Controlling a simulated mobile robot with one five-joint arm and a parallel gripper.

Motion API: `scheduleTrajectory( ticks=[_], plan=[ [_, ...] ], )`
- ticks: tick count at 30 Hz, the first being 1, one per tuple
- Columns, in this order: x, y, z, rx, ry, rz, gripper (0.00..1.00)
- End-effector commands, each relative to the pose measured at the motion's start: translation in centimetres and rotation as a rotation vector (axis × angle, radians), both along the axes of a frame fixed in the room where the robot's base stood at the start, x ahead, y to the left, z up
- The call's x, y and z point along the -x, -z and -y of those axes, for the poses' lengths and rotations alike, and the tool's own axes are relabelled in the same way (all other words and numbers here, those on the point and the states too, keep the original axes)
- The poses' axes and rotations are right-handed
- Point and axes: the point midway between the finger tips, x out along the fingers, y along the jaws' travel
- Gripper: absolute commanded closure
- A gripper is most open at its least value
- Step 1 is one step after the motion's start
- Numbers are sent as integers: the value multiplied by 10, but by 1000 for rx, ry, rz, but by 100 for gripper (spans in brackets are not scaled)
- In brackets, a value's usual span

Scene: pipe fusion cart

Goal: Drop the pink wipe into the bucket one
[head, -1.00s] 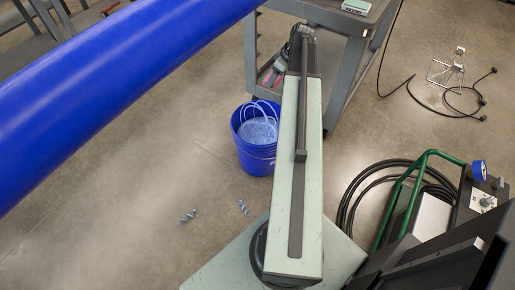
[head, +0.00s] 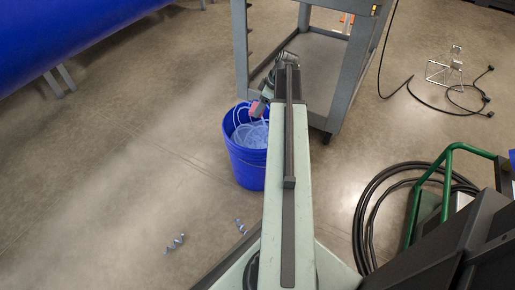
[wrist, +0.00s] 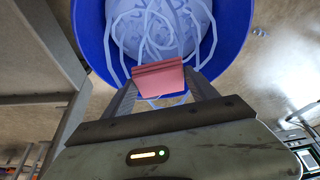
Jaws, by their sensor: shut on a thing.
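The pink wipe (wrist: 159,78) is between the fingers of my gripper (wrist: 160,84) in the wrist view, and the gripper is shut on it. In the wrist view the wipe shows in front of the blue bucket (wrist: 88,38), whose opening with pale blue curled strips (wrist: 160,25) lies beyond it. In the head view the bucket (head: 245,165) stands on the floor, partly hidden by my arm. A bit of the pink wipe (head: 254,108) shows at the bucket's far rim, by my gripper (head: 259,106). The height of the wipe above the strips is hard to tell.
A grey cart (head: 325,75) stands just behind the bucket. A large blue pipe (head: 60,35) is at upper left. Two curled shavings (head: 175,244) lie on the floor. Black hose (head: 375,200) and a green-framed machine (head: 425,190) are at right. Floor left of the bucket is mostly clear.

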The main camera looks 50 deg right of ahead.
Motion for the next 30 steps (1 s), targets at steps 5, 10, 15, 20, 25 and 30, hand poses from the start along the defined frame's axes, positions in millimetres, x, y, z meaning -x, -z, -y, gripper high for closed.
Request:
scheduleTrajectory(
  ticks=[5, 10, 15, 20, 25, 30],
  plan=[
    [1, 32, 1, 0, 2, 0, 65],
    [1, 50, 1, 0, 3, 0, 65],
    [1, 50, 1, 0, 3, 0, 65],
    [1, 49, 2, 0, 3, 0, 25],
    [1, 49, 2, 0, 4, 0, 7],
    [2, 49, 2, 0, 4, 0, 7]
  ],
)
